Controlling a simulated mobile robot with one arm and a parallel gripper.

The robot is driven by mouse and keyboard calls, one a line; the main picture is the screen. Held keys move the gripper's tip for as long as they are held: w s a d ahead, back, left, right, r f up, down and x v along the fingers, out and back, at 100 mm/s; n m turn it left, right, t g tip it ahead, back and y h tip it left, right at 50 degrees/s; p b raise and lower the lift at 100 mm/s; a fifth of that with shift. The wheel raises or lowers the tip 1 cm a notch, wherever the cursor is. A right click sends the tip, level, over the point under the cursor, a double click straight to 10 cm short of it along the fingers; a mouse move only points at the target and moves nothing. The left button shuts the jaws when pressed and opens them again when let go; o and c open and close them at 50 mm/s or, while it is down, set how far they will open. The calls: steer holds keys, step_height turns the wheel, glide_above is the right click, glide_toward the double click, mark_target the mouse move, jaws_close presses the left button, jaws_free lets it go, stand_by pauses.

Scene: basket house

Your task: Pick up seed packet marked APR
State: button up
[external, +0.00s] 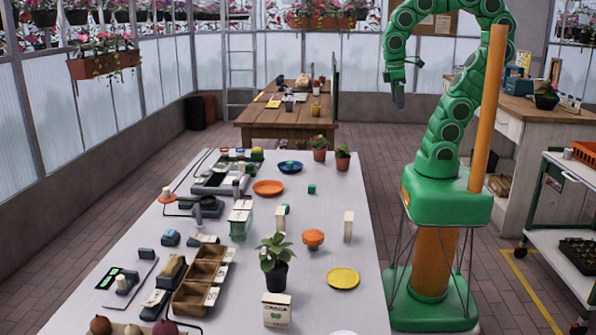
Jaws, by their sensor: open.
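My gripper (399,98) hangs at the end of my green arm, high up, past the right edge of the white table and well away from the things on it. It is open with nothing visible in it. I cannot make out the marking APR anywhere. Small pale cards show at a brown compartment box (191,292) on the table's left side, but their print is too small to read. A white upright piece (348,226) stands right of centre, with no readable marking. A white box with dark print (277,309) stands at the near edge.
The white table (310,275) also holds a potted plant (275,262), an orange plate (268,187), a yellow plate (343,278), an orange bowl (313,237) and a glass container (240,222). Small devices crowd its left side. A wooden table (270,116) stands behind.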

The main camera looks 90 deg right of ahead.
steer(key=w+a+n+t+y, duration=0.2)
steer(key=w+a, duration=0.5)
steer(key=a, duration=0.1)
step_height(320, 180, up, 12)
steer(key=f+n+t+y, duration=0.1)
steer(key=t+y, duration=0.7)
glide_above(348, 227)
steer(key=w+d, duration=0.1)
steer(key=w, duration=0.1)
steer(key=w+a+m+t+h, duration=0.1)
steer(key=a+m+t, duration=0.1)
steer(key=a, duration=0.3)
steer(key=s+d+f+m+t+h, duration=0.1)
steer(key=s+d+f+t+h, duration=0.15)
steer(key=s+f+h, duration=0.3)
steer(key=s+d+f+m+t+h, duration=0.1)
steer(key=s+d+f+h, duration=0.3)
steer(key=f+h, duration=0.15)
steer(key=shift+y, duration=0.3)
steer(key=f, duration=2.7)
steer(key=shift+w+f, duration=0.15)
steer(key=shift+w, duration=0.1)
steer(key=shift+x, duration=3.9)
steer(key=shift+a, duration=0.1)
steer(key=shift+c, duration=0.3)
